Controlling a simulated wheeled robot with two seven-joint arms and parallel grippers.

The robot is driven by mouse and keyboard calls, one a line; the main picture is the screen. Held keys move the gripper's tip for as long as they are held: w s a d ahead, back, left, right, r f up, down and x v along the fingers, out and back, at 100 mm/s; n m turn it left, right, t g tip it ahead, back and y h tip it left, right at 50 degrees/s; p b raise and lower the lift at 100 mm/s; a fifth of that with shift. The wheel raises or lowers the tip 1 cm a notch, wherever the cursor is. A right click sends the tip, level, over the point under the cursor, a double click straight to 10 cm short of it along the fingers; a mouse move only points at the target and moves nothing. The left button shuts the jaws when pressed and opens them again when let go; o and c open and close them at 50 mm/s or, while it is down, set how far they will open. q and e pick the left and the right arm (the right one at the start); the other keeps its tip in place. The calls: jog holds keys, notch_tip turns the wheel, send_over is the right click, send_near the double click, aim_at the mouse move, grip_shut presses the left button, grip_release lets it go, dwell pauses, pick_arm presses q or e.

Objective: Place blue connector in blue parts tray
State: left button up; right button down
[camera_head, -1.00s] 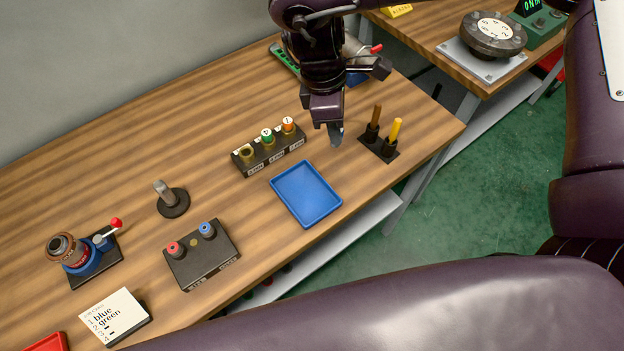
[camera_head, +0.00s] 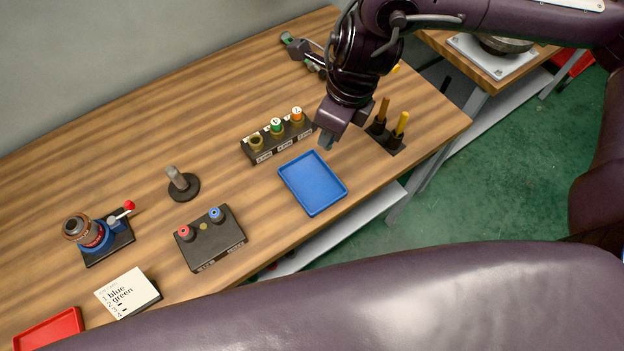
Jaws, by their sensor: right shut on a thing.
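The blue parts tray (camera_head: 313,184) lies empty on the wooden table, right of centre. My right gripper (camera_head: 329,137) comes in from the upper right and points down just above the tray's far edge. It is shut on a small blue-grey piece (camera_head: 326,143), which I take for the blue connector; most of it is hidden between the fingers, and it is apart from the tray.
A black rack (camera_head: 280,143) with green and orange caps stands behind the tray. A holder with brown and yellow rods (camera_head: 386,138) is to its right. A black box with red and blue knobs (camera_head: 210,240), a grey post (camera_head: 182,183), a vise (camera_head: 98,236), a card (camera_head: 127,293) and a red tray (camera_head: 48,332) lie left.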

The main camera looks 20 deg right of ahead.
jog(key=n, duration=0.2)
jog(key=n+g, duration=0.1)
jog(key=n, duration=0.1)
jog(key=r+n, duration=0.1)
jog(key=n, duration=0.1)
jog(key=shift+s+a+y, duration=0.25)
jog(key=shift+s+y, duration=0.05)
jog(key=shift+a+r+n+g, duration=0.1)
jog(key=shift+n+g, duration=0.2)
jog(key=shift+n, duration=0.9)
jog(key=shift+s+n, duration=0.1)
jog(key=shift+n, duration=0.2)
jog(key=d+f+x, duration=0.1)
jog(key=d+x, duration=0.2)
jog(key=x, duration=1.2)
jog(key=b, duration=0.2)
send_over(323, 195)
jog(key=x, duration=0.3)
jog(key=shift+d+f, duration=0.3)
jog(key=shift+f, duration=0.4)
